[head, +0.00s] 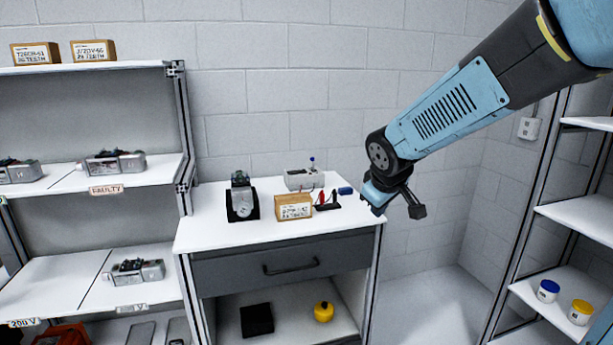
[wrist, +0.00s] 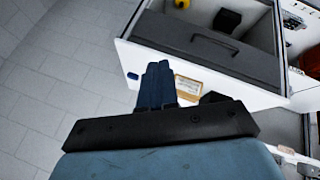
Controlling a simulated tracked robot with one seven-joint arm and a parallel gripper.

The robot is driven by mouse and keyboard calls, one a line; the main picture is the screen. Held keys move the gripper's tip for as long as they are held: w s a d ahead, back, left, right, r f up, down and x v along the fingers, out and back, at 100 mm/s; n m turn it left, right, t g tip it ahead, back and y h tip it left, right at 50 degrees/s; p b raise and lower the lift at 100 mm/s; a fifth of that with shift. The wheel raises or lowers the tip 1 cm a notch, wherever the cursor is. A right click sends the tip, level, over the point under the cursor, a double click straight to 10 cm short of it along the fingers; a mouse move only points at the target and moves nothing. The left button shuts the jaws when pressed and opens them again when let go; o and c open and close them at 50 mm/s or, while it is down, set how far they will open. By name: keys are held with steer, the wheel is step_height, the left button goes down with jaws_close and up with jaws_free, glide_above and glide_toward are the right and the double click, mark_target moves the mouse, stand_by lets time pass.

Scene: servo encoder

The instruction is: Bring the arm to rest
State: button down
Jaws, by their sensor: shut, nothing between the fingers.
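My arm (head: 450,110) reaches in from the upper right of the head view, light blue and dark grey. My gripper (head: 398,212) hangs at its end, in front of the right edge of the white workbench (head: 215,232) in the picture. In the wrist view my gripper (wrist: 157,70) shows as two dark blue fingers side by side, shut, with nothing between them. The fingers point toward the bench corner.
On the bench stand a dark servo unit (head: 241,198), a cardboard box (head: 293,207), a grey device (head: 304,179) and a small blue block (head: 345,191). A shelf rack (head: 90,65) stands left, another shelf (head: 580,215) right. Floor (head: 430,305) between bench and right shelf is clear.

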steer(key=s+d+r+m, duration=0.1)
steer(key=s+d+m, duration=0.1)
steer(key=s, duration=0.5)
steer(key=s+d+r+m, duration=0.2)
steer(key=s+m, duration=0.1)
steer(key=s, duration=0.4)
steer(key=s+d+r+m+g, duration=0.1)
steer(key=s+d+r+m, duration=0.1)
steer(key=s, duration=0.5)
steer(key=shift+d+m+y, duration=0.3)
steer(key=shift+d+y, duration=0.1)
steer(key=shift+d, duration=0.2)
steer(key=shift+r, duration=0.1)
